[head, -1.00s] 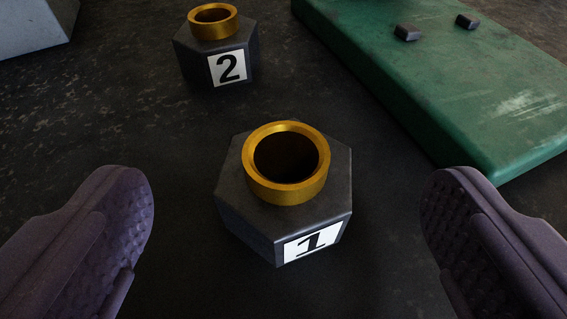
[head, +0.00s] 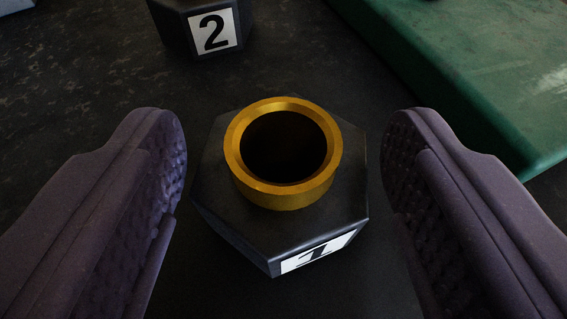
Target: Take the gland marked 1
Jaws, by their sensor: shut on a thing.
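The gland marked 1 (head: 345,205) is a dark hexagonal block with a gold ring on top and a white label on its near side. It stands upright in the middle of the head view, between the two fingers. My gripper (head: 284,165) has a purple padded finger on each side of it and is shut on it. The exact contact of the pads is hard to see from this angle. The gold ring is above and clear of the fingers.
The gland marked 2 (head: 178,28) stands behind and to the left, cut off by the top edge. A green slab (head: 480,95) lies at the back right, near the right finger.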

